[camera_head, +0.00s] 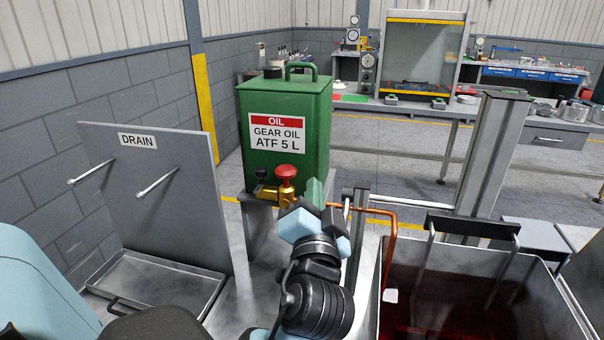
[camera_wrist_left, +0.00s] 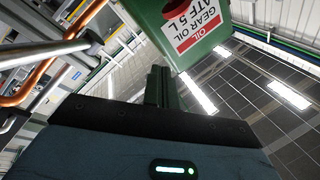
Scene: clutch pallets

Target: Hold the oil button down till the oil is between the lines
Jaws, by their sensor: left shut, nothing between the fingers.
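The green oil can (camera_head: 287,125), labelled gear oil, stands on a grey stand. A red mushroom-shaped button (camera_head: 287,173) sits on a brass fitting at its lower front. My left gripper (camera_head: 316,192) is just right of the button and looks apart from it, shut and empty. In the left wrist view, its closed fingers (camera_wrist_left: 158,85) point toward the can (camera_wrist_left: 180,25). Dark red oil (camera_head: 440,325) lies low in the open grey metal tank (camera_head: 575,300). I cannot make out the level lines. My right gripper is not in view.
A copper pipe (camera_head: 391,245) bends down into the tank, close right of my left gripper. The grey drain panel (camera_head: 165,190) with two pegs and a tray (camera_head: 160,285) stands at left. A grey post (camera_head: 490,155) rises behind the tank. Benches (camera_head: 410,107) stand far back.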

